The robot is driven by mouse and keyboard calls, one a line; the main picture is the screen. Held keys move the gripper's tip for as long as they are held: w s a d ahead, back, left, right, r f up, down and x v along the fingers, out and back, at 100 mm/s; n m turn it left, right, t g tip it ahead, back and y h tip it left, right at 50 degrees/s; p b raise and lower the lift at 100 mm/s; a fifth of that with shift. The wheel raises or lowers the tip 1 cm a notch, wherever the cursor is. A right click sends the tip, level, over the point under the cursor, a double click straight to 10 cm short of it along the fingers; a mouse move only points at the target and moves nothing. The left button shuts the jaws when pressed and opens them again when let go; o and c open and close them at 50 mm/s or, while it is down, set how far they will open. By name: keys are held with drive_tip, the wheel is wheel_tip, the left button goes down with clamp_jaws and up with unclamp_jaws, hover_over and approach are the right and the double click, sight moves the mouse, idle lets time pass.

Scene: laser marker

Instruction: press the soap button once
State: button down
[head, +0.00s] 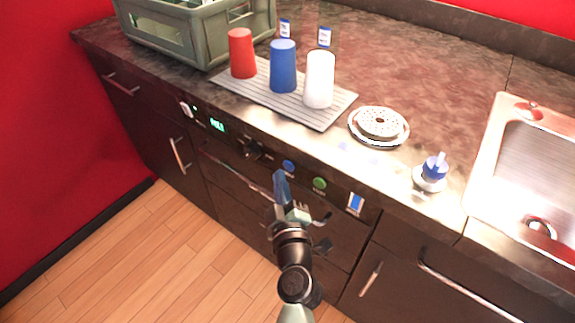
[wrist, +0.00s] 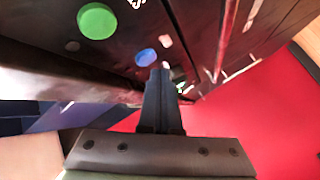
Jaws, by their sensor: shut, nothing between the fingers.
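Two round buttons sit on the dark front panel under the counter: a blue button (head: 288,167) and a green button (head: 319,184) to its right. Their labels are too small to read, so I cannot tell which is the soap button. My gripper (head: 280,174) is shut and empty in front of the panel, close to the blue button. In the wrist view my fingertips (wrist: 160,70) appear just beside the blue button (wrist: 146,57); I cannot tell whether they touch. The green button (wrist: 97,21) lies farther off to the upper left.
On the counter, a red cup (head: 242,54), a blue cup (head: 283,66) and a white cup (head: 319,79) stand on a ribbed mat (head: 335,112). A blue-topped pump bottle (head: 431,174) stands near the sink (head: 478,184). A dark knob (head: 251,149) protrudes from the panel.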

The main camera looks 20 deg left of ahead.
drive_tip(key=shift+w, duration=0.15)
drive_tip(key=shift+w+d+b, duration=0.15)
drive_tip(key=shift+w+b, duration=0.15)
drive_tip(key=shift+b, duration=0.15)
drive_tip(key=shift+w+d+b, duration=0.15)
drive_tip(key=shift+w+b, duration=0.2)
drive_tip(key=shift+b, duration=0.05)
idle(0.5)
drive_tip(key=shift+s, duration=0.1)
drive_tip(key=shift+s+a, duration=0.25)
drive_tip(key=shift+s, duration=0.45)
drive_tip(key=s, duration=0.1)
drive_tip(key=s+a, duration=0.1)
drive_tip(key=s, duration=0.2)
drive_tip(key=shift+s+a, duration=0.35)
drive_tip(key=shift+a, duration=0.05)
idle(0.7)
